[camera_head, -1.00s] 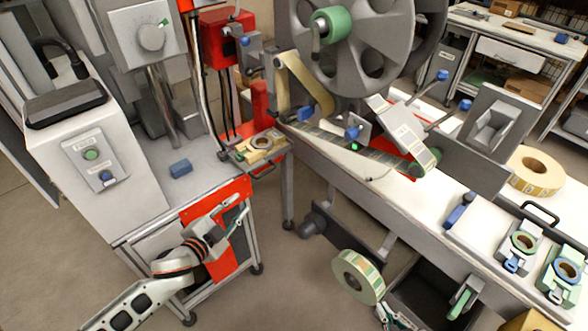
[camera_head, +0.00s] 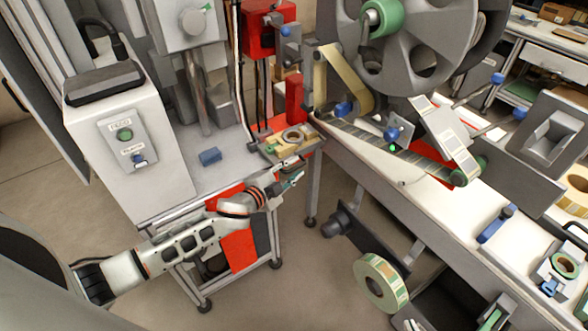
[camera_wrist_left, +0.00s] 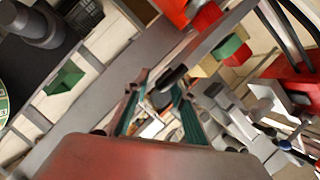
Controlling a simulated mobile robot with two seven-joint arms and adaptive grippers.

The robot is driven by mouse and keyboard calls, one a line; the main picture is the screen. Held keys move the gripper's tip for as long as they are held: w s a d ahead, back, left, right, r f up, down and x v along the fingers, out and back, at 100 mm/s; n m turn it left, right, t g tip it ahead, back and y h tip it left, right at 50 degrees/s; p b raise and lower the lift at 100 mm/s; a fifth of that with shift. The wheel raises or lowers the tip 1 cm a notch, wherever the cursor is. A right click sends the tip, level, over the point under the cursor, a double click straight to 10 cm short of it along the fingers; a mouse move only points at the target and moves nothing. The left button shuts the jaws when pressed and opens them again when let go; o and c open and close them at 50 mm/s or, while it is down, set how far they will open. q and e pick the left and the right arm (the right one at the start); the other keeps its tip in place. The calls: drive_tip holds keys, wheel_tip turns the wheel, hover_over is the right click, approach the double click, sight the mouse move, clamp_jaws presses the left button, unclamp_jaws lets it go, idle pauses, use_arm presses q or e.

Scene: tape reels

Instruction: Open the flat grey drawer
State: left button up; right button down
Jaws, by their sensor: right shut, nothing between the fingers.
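The flat grey drawer (camera_head: 308,147) sits at the right corner of the grey work cart in the head view, with a tape reel (camera_head: 293,134) and yellowish pieces on it. Its dark handle (camera_head: 289,163) is at the front edge. My left gripper (camera_head: 299,178) is just in front of and below this handle, partly covering the front. In the left wrist view the left gripper's (camera_wrist_left: 160,102) teal fingers are apart and empty, and a dark handle (camera_wrist_left: 172,78) lies just beyond the fingertips.
A blue block (camera_head: 210,156) lies on the cart top, beside the white control box (camera_head: 128,145). A red post (camera_head: 296,98) stands behind the drawer. The long conveyor table (camera_head: 400,180) is close on the right. Open floor lies before the cart.

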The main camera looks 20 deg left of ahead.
use_arm(q)
drive_tip(key=shift+w, duration=0.15)
clamp_jaws()
use_arm(e)
drive_tip(key=shift+r, duration=0.1)
drive_tip(key=shift+w, duration=0.1)
